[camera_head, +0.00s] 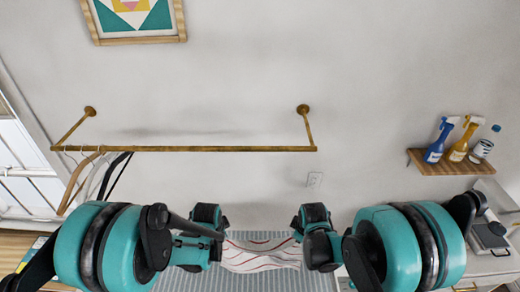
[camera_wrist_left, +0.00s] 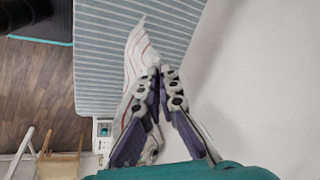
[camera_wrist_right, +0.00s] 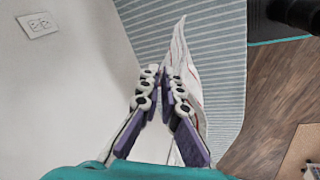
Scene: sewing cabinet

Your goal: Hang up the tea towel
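The tea towel (camera_head: 262,256) is white with red stripes. It spans between my two grippers in the head view, below the brass rail (camera_head: 200,149) in the picture and over a striped surface. My left gripper (camera_wrist_left: 160,74) is closed on one side of the towel (camera_wrist_left: 134,52), which shows beyond and beside its fingers. My right gripper (camera_wrist_right: 163,75) is closed on the other side of the towel (camera_wrist_right: 181,55). The exact pinched edges are hidden by the fingers. The rail is fixed to the wall by two brackets, and its middle and right stretch is bare.
Several hangers (camera_head: 82,180) hang at the rail's left end. The striped ironing-board-like surface (camera_wrist_left: 100,50) lies below the towel. A wooden shelf (camera_head: 450,167) with spray bottles is at the right. A framed picture (camera_head: 133,20) hangs above the rail. A wall socket (camera_head: 314,179) is below its right end.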

